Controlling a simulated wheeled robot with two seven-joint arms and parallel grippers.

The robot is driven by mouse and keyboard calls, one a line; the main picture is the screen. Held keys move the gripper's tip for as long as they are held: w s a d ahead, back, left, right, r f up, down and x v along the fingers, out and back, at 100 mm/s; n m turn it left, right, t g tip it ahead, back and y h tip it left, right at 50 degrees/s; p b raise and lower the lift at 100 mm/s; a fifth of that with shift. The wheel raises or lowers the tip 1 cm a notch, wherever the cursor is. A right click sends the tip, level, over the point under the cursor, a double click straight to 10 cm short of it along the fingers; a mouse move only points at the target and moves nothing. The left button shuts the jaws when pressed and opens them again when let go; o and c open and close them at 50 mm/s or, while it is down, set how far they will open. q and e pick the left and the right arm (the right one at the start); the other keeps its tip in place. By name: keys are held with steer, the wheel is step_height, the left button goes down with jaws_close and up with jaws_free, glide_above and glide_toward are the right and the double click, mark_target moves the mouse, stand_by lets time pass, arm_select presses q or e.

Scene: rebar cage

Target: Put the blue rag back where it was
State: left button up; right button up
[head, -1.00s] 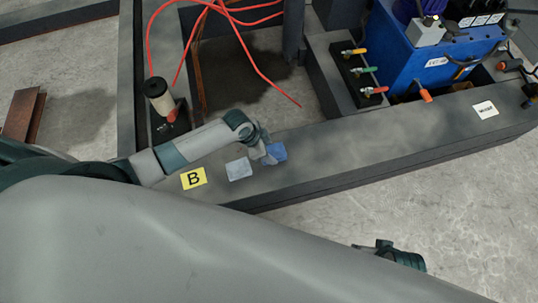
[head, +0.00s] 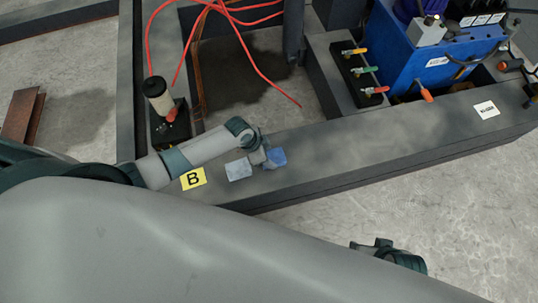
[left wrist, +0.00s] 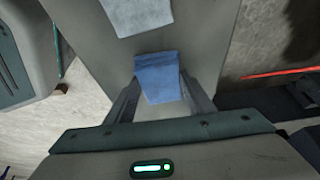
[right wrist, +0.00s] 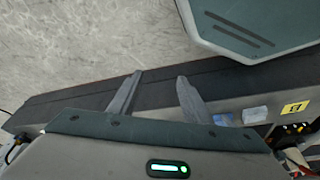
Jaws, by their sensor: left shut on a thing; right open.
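The blue rag (head: 277,157) is at the top face of the dark grey beam, just right of a pale blue-grey rag (head: 239,169). My left gripper (head: 262,158) is shut on the blue rag. In the left wrist view the blue rag (left wrist: 157,75) lies between the two fingers, with the pale rag (left wrist: 138,15) beyond it, apart from it. I cannot tell whether the blue rag touches the beam. My right gripper (right wrist: 160,78) is open and empty in the right wrist view, above the floor and the beam's side.
A yellow "B" label (head: 193,178) is on the beam (head: 350,145) left of the rags. The beam is clear to the right up to a white label (head: 486,110). A blue machine (head: 425,60) with valves, a white cylinder (head: 158,97) and red hoses (head: 255,62) stand behind.

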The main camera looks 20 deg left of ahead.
mark_target(270, 157)
arm_select(q)
steer(key=o, duration=1)
steer(key=shift+f, duration=0.1)
arm_select(e)
steer(key=shift+d, duration=0.1)
arm_select(q)
steer(key=shift+a+r, duration=0.15)
steer(key=shift+r, duration=0.3)
steer(key=p+v, duration=0.1)
steer(key=v, duration=0.2)
steer(key=shift+r, duration=0.2)
steer(key=p+v, duration=0.1)
steer(key=v, duration=0.7)
arm_select(e)
steer(key=shift+g, duration=0.3)
steer(key=x, duration=0.3)
steer(key=d+x, duration=0.1)
steer(key=x, duration=0.1)
steer(key=shift+s+f, duration=0.2)
steer(key=shift+s, duration=0.15)
arm_select(q)
steer(key=shift+s, duration=0.1)
